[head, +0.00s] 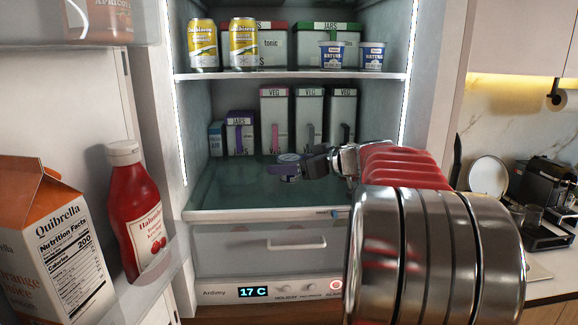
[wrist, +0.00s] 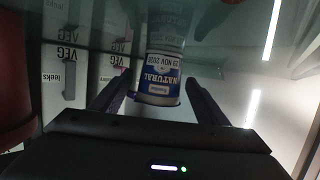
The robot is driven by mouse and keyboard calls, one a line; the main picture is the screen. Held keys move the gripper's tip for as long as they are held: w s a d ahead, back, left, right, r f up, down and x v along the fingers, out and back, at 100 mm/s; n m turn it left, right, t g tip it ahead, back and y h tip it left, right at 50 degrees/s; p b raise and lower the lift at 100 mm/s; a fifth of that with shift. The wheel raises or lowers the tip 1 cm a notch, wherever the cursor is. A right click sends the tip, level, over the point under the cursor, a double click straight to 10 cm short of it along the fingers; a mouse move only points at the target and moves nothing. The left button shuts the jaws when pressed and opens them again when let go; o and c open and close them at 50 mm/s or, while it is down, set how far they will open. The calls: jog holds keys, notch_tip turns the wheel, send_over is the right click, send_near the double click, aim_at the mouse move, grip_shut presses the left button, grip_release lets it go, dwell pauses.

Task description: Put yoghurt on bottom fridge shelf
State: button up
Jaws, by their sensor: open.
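The yoghurt (head: 288,178) is a small white and blue cup, partly hidden by my gripper in the head view. It is at the glass bottom shelf (head: 225,190) of the open fridge, and its label reads "NATURAL" in the wrist view (wrist: 158,75). My gripper (head: 297,163) reaches over this shelf with its jaws open. In the wrist view its fingers (wrist: 156,88) lie on either side of the yoghurt, with a visible gap at least on the right.
VEG boxes (head: 310,115) and a purple JARS box (head: 240,133) stand at the back of the shelf. Two more yoghurts (head: 332,55) and yellow cans (head: 203,45) are on the shelf above. The open door with carton (head: 55,240) and ketchup (head: 137,210) is left.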

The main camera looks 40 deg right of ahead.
jog(key=shift+r, duration=0.1)
jog(key=shift+s+r, duration=0.1)
jog(key=shift+s, duration=0.1)
jog(key=v, duration=1.1)
jog(key=shift+s+d, duration=0.1)
jog(key=shift+s, duration=0.2)
jog(key=w+a+r+m+t+h, duration=0.2)
jog(key=w+a+r+m+h, duration=0.2)
jog(key=w+a+r+h, duration=0.35)
jog(key=s+a+f+n+g+y, duration=0.1)
jog(key=s+a+f+g, duration=0.4)
jog(key=s+a+f, duration=0.6)
jog(key=s+a+f+n+g+y, duration=0.1)
jog(key=s+a+f+g+y, duration=0.3)
jog(key=s+a+f, duration=0.8)
jog(key=a+f+g, duration=0.1)
jog(key=a+f, duration=0.5)
jog(key=shift+a+f+g, duration=0.2)
jog(key=shift+f+g, duration=0.2)
